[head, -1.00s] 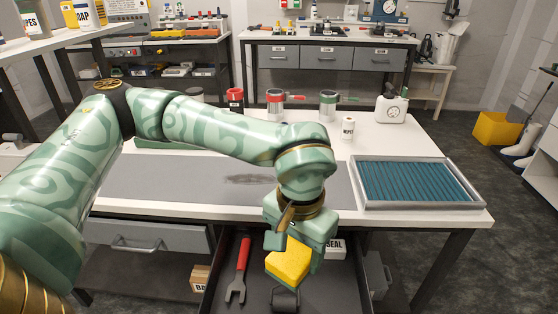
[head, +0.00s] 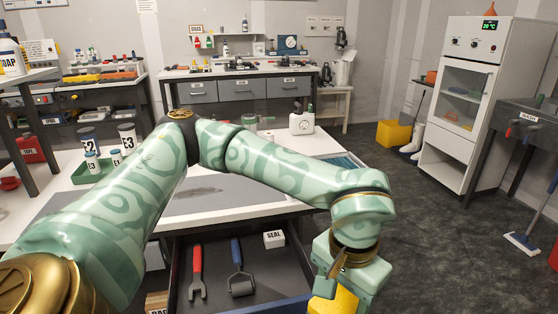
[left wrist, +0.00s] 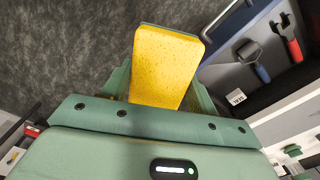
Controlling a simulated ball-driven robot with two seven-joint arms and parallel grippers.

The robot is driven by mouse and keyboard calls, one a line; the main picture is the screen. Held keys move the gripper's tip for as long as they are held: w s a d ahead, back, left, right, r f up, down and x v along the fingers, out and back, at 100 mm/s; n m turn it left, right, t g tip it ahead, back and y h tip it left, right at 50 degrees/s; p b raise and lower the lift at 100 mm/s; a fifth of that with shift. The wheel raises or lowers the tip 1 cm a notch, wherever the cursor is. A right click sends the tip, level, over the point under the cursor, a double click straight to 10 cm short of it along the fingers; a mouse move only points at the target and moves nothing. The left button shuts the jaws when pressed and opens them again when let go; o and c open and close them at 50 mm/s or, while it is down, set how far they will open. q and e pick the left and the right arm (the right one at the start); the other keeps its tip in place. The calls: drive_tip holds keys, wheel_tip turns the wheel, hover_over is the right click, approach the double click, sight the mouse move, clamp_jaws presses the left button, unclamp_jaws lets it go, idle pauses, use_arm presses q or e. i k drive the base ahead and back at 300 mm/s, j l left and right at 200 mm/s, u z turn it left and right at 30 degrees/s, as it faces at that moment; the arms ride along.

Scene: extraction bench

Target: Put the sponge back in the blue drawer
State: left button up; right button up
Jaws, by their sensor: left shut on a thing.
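My left gripper (head: 340,285) is shut on the yellow sponge (head: 346,300), beside the right front corner of the open blue drawer (head: 270,307). The sponge's lower part is cut off by the head picture's edge. In the left wrist view the sponge (left wrist: 165,65) stands out from between the fingers (left wrist: 160,100), with dark floor behind it. My right gripper is not in view.
The drawer holds a red-handled wrench (head: 197,272), a blue-handled roller (head: 238,270) and a white SEAL box (head: 274,239). Bare drawer floor shows around them. The white worktop (head: 315,146) is above and behind the drawer. Open floor (head: 450,245) lies to the right.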

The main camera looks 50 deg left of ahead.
sight(267, 269)
drive_tip(key=j+z, duration=0.1)
drive_tip(key=j, duration=0.45)
drive_tip(key=j+z, duration=0.1)
drive_tip(key=j, duration=0.45)
drive_tip(key=k+j+z, duration=0.1)
drive_tip(key=j, duration=0.45)
drive_tip(key=k+j+z, duration=0.15)
drive_tip(key=j, duration=0.4)
drive_tip(key=i, duration=0.05)
